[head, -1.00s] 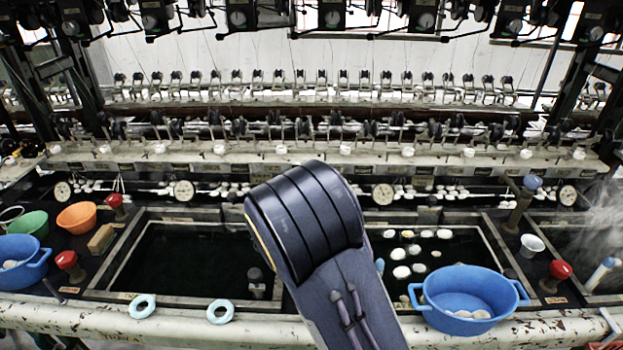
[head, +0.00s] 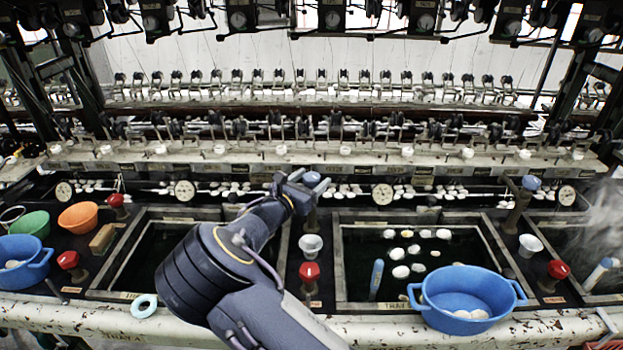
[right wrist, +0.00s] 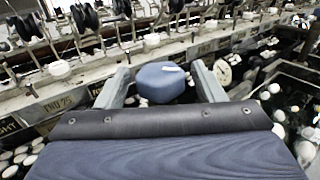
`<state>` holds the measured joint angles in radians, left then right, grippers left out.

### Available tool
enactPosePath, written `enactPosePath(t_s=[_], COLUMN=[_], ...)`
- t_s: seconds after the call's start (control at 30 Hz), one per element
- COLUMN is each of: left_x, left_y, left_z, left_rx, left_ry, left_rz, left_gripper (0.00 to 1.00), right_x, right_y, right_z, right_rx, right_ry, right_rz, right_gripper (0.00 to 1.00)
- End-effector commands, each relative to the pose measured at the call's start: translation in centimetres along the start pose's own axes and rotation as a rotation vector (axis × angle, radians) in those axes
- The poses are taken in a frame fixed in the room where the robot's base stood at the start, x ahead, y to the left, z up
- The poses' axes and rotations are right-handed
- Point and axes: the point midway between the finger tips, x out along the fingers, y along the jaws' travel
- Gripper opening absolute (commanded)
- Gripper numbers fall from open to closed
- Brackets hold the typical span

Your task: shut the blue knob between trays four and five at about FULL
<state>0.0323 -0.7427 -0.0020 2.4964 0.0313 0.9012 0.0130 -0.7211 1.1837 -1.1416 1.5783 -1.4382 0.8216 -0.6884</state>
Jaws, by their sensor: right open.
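The blue knob (head: 312,178) stands on a post at the back of the strip between the two middle trays, left tray (head: 128,262) and right tray (head: 340,262). My right gripper (head: 306,184) is at the knob and partly hides it. In the right wrist view the blue knob (right wrist: 160,84) sits between the two grey fingers of the open gripper (right wrist: 160,80). A white mark shows on its top. I cannot tell whether the fingers touch it. The dial's scale by the knob is not readable. My left gripper is out of view.
A red knob (head: 309,272) and a white cup (head: 311,246) stand on the same strip. Another blue knob (head: 531,183) stands farther right. A blue basin (head: 466,292) sits at the right tray's front. A white gauge (head: 383,194) is right of the gripper.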

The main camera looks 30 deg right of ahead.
Motion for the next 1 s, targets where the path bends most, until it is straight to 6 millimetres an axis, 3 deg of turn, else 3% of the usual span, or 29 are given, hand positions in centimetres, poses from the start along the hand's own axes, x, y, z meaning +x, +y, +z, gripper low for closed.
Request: enactPosePath(t_s=[0.3, 0.67, 1.0], left_x=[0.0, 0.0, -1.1], left_y=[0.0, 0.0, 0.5], left_z=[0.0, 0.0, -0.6], left_rx=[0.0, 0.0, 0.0], left_ry=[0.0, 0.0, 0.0], left_rz=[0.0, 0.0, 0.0], left_gripper=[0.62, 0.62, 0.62], right_x=[0.5, 0.4, 0.5], right_y=[0.0, 0.0, 0.0], right_z=[0.0, 0.0, 0.2], right_rx=[0.0, 0.0, -0.001], right_ry=[0.001, 0.001, 0.002], right_rz=[0.0, 0.0, -0.06], right_gripper=[0.62, 0.18, 0.18])
